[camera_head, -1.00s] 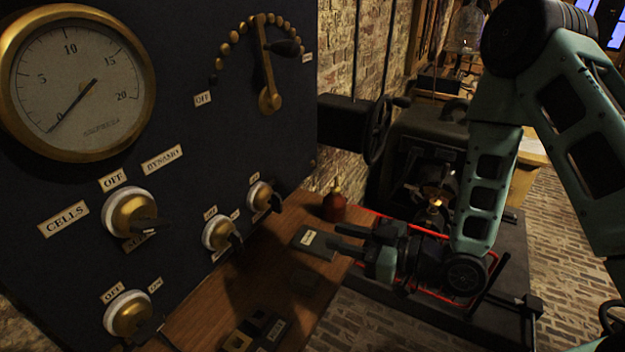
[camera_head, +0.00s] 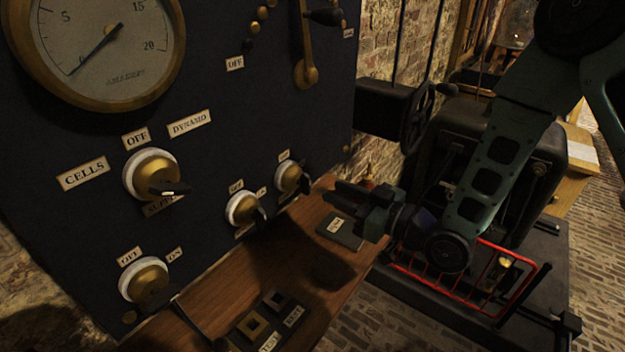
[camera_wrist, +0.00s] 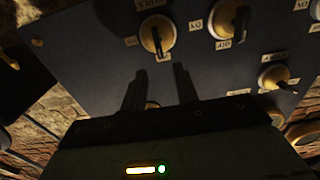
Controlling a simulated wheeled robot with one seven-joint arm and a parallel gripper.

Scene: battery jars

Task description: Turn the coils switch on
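Several brass rotary switches with dark levers sit on the dark panel (camera_head: 215,135). The large one (camera_head: 152,178) is among CELLS, OFF and DYNAMO labels. Another (camera_head: 145,280) is at lower left with OFF and ON labels. Two smaller ones (camera_head: 243,209) and (camera_head: 290,177) are lower right, their levers pointing down-right. I cannot read which is the coils switch. My gripper (camera_head: 345,195) is open and empty, right of the small switches and apart from them. In the wrist view its two fingers (camera_wrist: 160,90) stand apart before the panel, with switches (camera_wrist: 157,38) beyond.
A wooden shelf (camera_head: 225,285) runs below the panel, bearing a dark labelled box (camera_head: 340,230) and small square blocks (camera_head: 255,325). A black machine with a handwheel (camera_head: 418,118) and a red rail (camera_head: 430,275) stand right of the panel. A gauge (camera_head: 95,45) is at upper left.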

